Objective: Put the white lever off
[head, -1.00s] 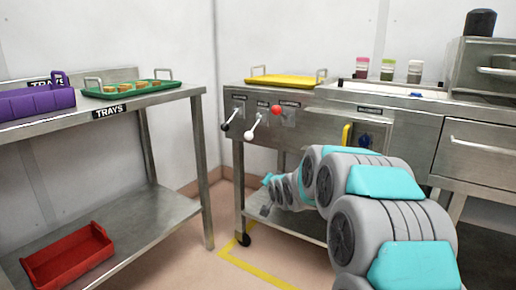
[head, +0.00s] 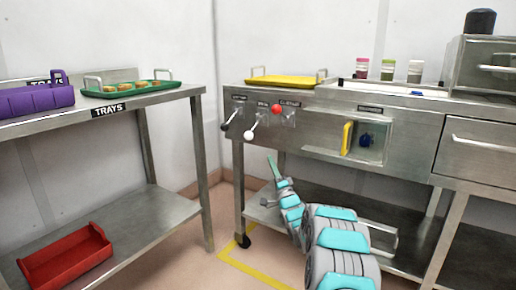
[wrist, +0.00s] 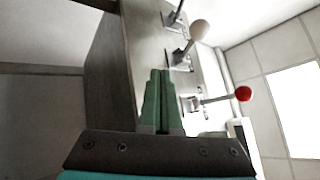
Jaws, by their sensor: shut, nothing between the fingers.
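The white lever (head: 249,134) is on the front panel of the steel counter, between a black lever (head: 226,126) and a red lever (head: 277,109). Its arm points down and to the left in the head view. In the wrist view the white lever's knob (wrist: 199,30) is ahead of my fingers, with the red lever's knob (wrist: 243,94) to the right. My gripper (head: 271,160) is below and to the right of the white lever, apart from it. In the wrist view my gripper's green fingers (wrist: 161,75) are together and empty.
The counter front has a recess with a yellow handle (head: 347,138) and a blue knob (head: 365,140). A yellow tray (head: 283,80) lies on top. At left, a table holds a purple tray (head: 35,102) and a green tray (head: 128,89); a red bin (head: 66,260) sits on its shelf.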

